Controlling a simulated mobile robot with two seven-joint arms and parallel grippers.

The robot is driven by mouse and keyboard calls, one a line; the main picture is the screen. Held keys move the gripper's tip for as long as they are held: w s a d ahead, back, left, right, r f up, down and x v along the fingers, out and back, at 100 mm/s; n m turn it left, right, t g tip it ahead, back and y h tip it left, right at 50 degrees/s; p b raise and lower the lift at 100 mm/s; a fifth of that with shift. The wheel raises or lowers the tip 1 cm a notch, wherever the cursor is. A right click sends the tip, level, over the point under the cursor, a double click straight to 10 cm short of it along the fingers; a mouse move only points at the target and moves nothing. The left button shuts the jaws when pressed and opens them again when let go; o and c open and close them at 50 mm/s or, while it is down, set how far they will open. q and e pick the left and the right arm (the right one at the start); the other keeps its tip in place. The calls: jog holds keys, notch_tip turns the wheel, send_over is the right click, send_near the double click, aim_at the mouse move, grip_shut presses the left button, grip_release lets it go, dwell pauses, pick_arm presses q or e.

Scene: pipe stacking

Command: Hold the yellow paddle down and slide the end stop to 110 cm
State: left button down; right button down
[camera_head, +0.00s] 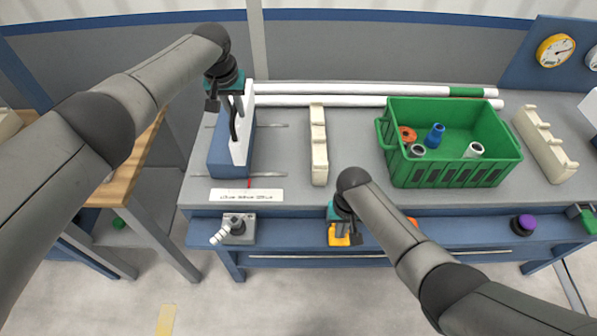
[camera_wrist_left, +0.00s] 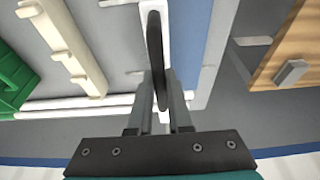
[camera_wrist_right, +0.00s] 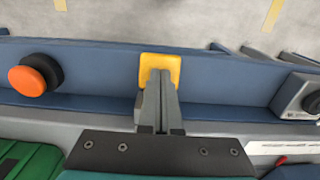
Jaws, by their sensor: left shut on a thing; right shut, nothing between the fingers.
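The end stop (camera_head: 222,150) is a blue block with a white face plate (camera_head: 245,140) and a black handle, standing at the left of the bench. My left gripper (camera_head: 236,108) is shut on the black handle (camera_wrist_left: 155,45), which shows between its fingers in the left wrist view. The yellow paddle (camera_head: 341,238) is on the blue front rail of the bench. My right gripper (camera_head: 343,228) is shut and empty, its fingertips at the paddle; in the right wrist view they overlap the yellow plate (camera_wrist_right: 172,62). I cannot tell how far the paddle is pressed. The white scale strip (camera_head: 246,195) has unreadable marks.
A green crate (camera_head: 508,160) with several pipe fittings stands right of a cream notched rack (camera_head: 318,150). White pipes (camera_head: 350,101) lie along the back. A grey box with a lever (camera_head: 238,232) and a purple button (camera_head: 523,225) sit on the front rail.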

jog(key=shift+s+f, duration=0.3)
jog(key=shift+s, duration=0.05)
pick_arm(q)
jog(key=shift+a, duration=2.6)
pick_arm(e)
jog(key=shift+w+r, duration=0.15)
jog(key=shift+r, duration=0.95)
jog(key=shift+w+r, duration=0.1)
jog(key=shift+r, duration=1)
pick_arm(q)
jog(key=c, duration=1)
grip_release()
jog(key=shift+w+f, duration=0.1)
pick_arm(e)
jog(key=shift+w, duration=0.1)
pick_arm(q)
jog(key=o, duration=0.4)
jog(key=shift+o, duration=0.2)
jog(key=v, duration=0.7)
pick_arm(e)
jog(key=shift+r, duration=0.1)
notch_tip(320, 180, up, 10)
